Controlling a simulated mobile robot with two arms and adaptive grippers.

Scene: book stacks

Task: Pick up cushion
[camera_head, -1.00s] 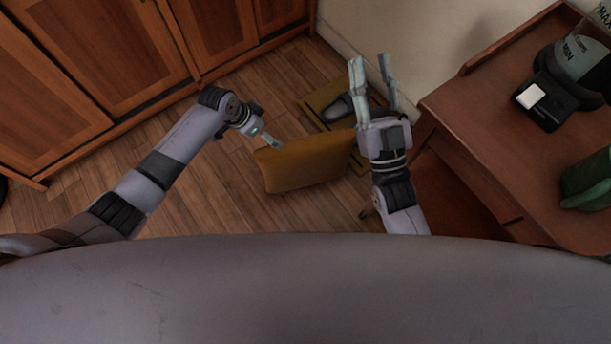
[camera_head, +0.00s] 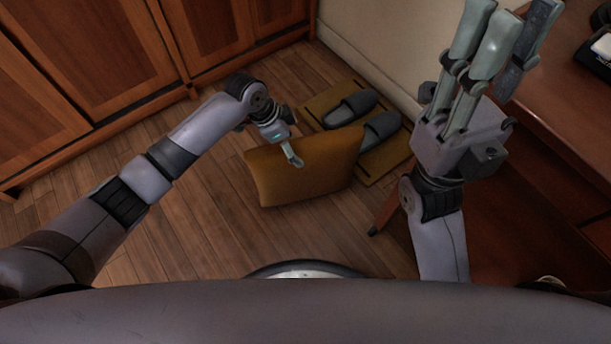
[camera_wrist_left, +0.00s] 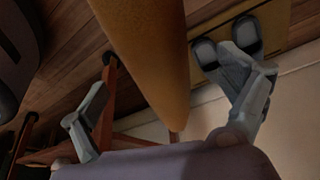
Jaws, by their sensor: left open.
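The cushion (camera_head: 300,170) is mustard yellow and stands on its edge on the wooden floor, leaning slightly. My left gripper (camera_head: 291,158) is at its upper edge in the head view, with one finger showing in front of its near face. In the left wrist view the cushion (camera_wrist_left: 150,45) shows edge-on between the two spread fingers of the left gripper (camera_wrist_left: 165,72). I see no clear contact. My right gripper (camera_head: 500,25) is raised at the right, away from the cushion, with its fingers apart and empty.
Grey slippers (camera_head: 351,107) lie on a yellow mat (camera_head: 320,98) just behind the cushion. A wooden desk (camera_head: 560,100) stands at the right, close to my right gripper. Wooden cabinets (camera_head: 110,50) line the back left. Floor (camera_head: 215,200) left of the cushion is clear.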

